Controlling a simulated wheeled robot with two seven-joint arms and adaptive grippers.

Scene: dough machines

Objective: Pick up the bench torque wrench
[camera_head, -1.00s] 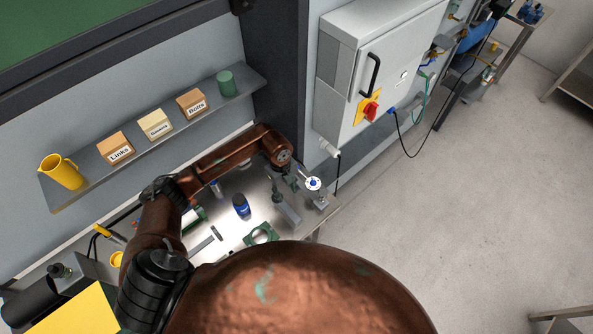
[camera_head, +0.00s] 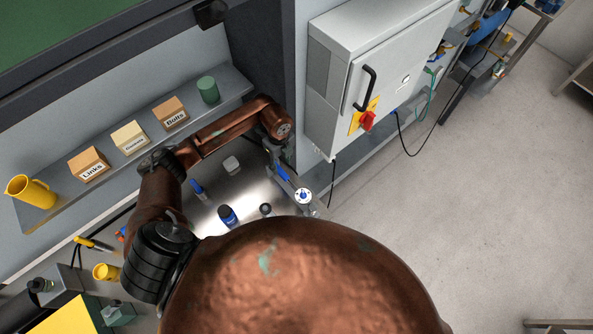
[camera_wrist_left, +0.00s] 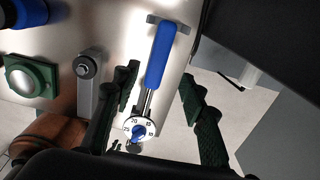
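The bench torque wrench (camera_wrist_left: 160,62) has a blue handle, a steel shaft and a round white dial with a blue centre. In the wrist view its handle points up, with a grey bracket (camera_wrist_left: 168,22) at the handle's end. In the head view the wrench (camera_head: 284,173) shows at the bench's right end, below my arm. My left gripper (camera_wrist_left: 160,78) is open, its dark green fingers on either side of the wrench, with gaps visible. Whether the fingertips are level with the handle's height is unclear. My right gripper is in neither view.
A grey bar with a round end (camera_wrist_left: 88,70) and a green block (camera_wrist_left: 30,75) lie left of the gripper. A blue bottle (camera_head: 228,215) stands on the bench. The grey cabinet (camera_head: 340,75) is close on the right. A shelf with boxes (camera_head: 130,138) runs behind the arm.

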